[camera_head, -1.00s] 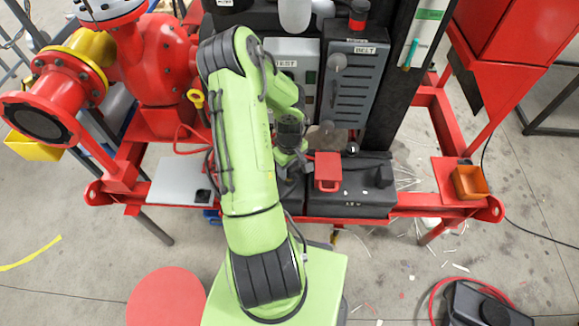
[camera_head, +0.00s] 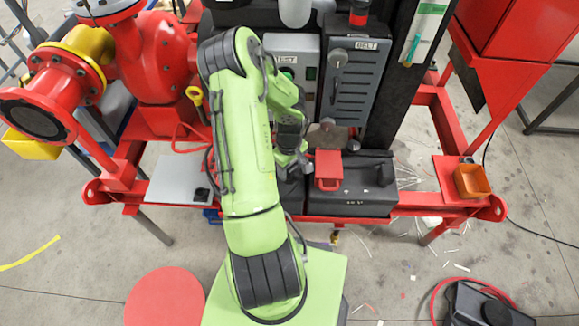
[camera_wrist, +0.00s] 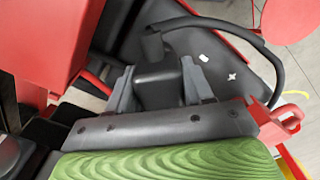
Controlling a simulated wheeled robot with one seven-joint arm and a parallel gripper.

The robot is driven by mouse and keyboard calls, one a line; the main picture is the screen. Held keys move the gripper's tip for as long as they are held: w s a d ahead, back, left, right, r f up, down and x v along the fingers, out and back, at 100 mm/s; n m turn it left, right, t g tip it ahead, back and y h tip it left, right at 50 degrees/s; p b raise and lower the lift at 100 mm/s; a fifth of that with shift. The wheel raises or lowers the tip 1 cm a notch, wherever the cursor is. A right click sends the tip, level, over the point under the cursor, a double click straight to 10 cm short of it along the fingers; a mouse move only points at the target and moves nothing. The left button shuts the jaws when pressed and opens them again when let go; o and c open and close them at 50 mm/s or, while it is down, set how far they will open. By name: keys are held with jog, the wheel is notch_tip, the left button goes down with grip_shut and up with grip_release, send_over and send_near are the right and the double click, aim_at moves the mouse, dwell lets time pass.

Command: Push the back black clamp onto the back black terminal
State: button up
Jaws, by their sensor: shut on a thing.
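In the wrist view, my gripper (camera_wrist: 160,90) is shut on the black clamp (camera_wrist: 158,82), with one grey finger on each side of it. A short dark cylinder (camera_wrist: 153,46) stands just beyond the clamp, and a black cable (camera_wrist: 225,25) arcs from there to the right. I cannot tell whether this cylinder is the terminal or part of the clamp; how far the clamp is seated is hidden. In the head view, my gripper (camera_head: 290,160) is mostly hidden behind my arm, left of the red clamp (camera_head: 327,168) on the black battery (camera_head: 355,195).
The grey TEST and BELT panels (camera_head: 352,90) stand behind the battery. The red skid frame (camera_head: 430,208) runs along the front, with an orange bin (camera_head: 470,181) at right. A large red block (camera_wrist: 35,40) is close to my gripper at left in the wrist view.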

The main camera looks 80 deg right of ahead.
jog(key=shift+f+b, duration=0.95)
jog(key=shift+f, duration=0.05)
jog(key=o, duration=1.3)
jog(key=shift+o, duration=0.2)
jog(key=shift+r, duration=0.1)
notch_tip(320, 180, up, 16)
jog(key=p, duration=0.2)
jog(key=shift+f+p, duration=0.2)
jog(key=shift+p, duration=0.15)
